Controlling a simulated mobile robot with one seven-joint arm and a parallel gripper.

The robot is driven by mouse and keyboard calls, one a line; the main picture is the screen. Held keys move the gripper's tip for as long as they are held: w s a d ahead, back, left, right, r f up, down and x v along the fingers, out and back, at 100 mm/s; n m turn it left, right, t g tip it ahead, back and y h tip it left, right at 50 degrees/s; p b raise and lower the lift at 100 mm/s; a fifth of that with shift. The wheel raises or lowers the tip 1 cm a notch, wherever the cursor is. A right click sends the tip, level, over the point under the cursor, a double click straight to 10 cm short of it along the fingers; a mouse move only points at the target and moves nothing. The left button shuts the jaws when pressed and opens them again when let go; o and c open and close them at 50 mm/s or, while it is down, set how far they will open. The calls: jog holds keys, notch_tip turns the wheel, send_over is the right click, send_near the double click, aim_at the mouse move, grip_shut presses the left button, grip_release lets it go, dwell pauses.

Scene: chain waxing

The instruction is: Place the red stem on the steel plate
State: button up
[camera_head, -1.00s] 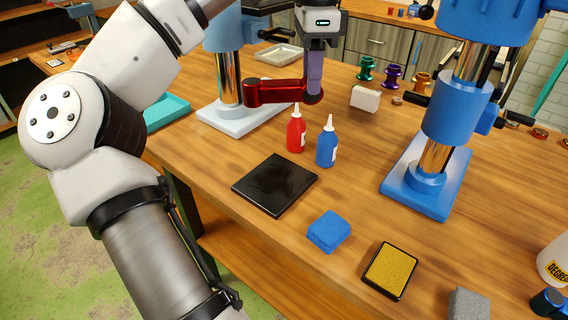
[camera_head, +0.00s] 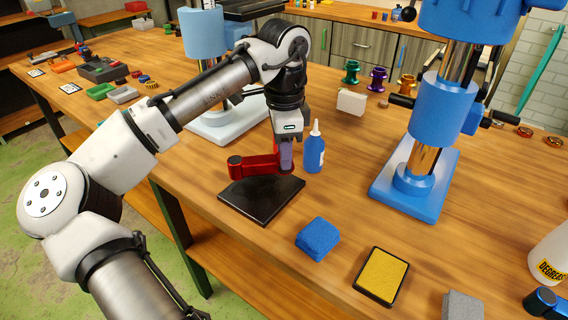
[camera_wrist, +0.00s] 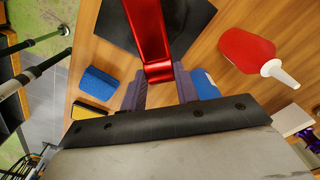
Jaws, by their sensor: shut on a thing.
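The red stem (camera_head: 258,165) is in my gripper (camera_head: 286,158), with its long arm reaching left over the plate. It is at or just above the far part of the dark square plate (camera_head: 262,208); I cannot tell whether it touches. This is the only plate-like slab here, and I take it as the steel plate. In the wrist view the red stem (camera_wrist: 150,38) runs up from between my fingers (camera_wrist: 160,92), across the dark plate (camera_wrist: 112,25). The fingers are closed on one end of the stem.
A blue bottle (camera_head: 314,152) stands close right of my gripper. A red bottle (camera_wrist: 245,52) shows in the wrist view. A blue sponge (camera_head: 318,238) and a yellow pad (camera_head: 381,275) lie right of the plate. A blue stand (camera_head: 412,190) rises further right.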

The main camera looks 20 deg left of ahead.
jog(key=shift+f, duration=1.95)
jog(key=shift+f, duration=0.15)
jog(key=o, duration=1.1)
jog(key=shift+c, duration=0.2)
